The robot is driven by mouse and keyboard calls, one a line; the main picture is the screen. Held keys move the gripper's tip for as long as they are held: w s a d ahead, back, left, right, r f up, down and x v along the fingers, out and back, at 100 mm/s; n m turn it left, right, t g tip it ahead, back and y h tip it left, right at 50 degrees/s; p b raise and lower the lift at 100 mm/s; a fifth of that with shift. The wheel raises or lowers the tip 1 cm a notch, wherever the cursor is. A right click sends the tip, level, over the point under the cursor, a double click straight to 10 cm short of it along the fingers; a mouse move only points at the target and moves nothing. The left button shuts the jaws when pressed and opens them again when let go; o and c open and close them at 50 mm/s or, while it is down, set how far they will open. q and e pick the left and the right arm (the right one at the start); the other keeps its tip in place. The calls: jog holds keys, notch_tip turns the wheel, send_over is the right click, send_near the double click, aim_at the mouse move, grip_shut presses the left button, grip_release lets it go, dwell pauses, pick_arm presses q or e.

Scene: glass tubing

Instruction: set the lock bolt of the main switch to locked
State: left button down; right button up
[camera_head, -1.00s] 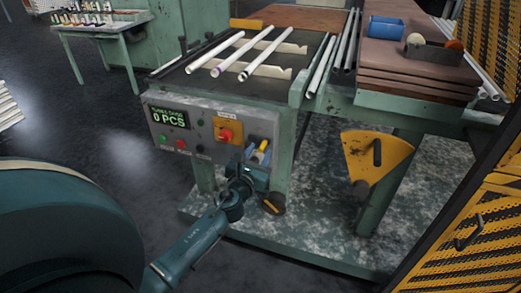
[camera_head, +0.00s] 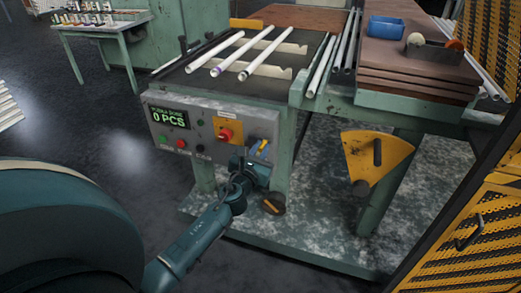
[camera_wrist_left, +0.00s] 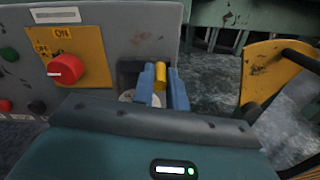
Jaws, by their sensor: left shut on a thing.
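The main switch is a red rotary knob (camera_head: 226,134) on a yellow plate on the front of the grey control panel. It also shows in the left wrist view (camera_wrist_left: 66,68), with ON and OFF lettering around it. The yellow lock bolt (camera_wrist_left: 160,76) is to the right of the switch, near the panel's right edge. My left gripper (camera_wrist_left: 163,86) has its blue fingers on both sides of the bolt and is shut on it. In the head view the gripper (camera_head: 258,152) covers much of the bolt. My right gripper is not in view.
The panel (camera_head: 170,140) carries a display reading 0 PCS and green, red and black buttons left of the switch. White tubes (camera_head: 228,58) lie on the machine above. A yellow quadrant plate with a handle (camera_head: 376,160) stands to the right. Floor is open at left.

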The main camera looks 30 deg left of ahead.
aim_at(251, 138)
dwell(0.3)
pick_arm(q)
jog(key=shift+s+a, duration=0.25)
jog(key=shift+a, duration=0.85)
jog(key=shift+s+a, duration=0.25)
jog(key=shift+a, duration=0.8)
jog(key=c, duration=1.5)
grip_release()
jog(key=shift+a, duration=0.15)
jog(key=shift+o, duration=0.5)
jog(key=shift+s+d, duration=0.25)
jog(key=shift+s, duration=0.3)
jog(key=v, duration=1.2)
jog(key=shift+b, duration=0.45)
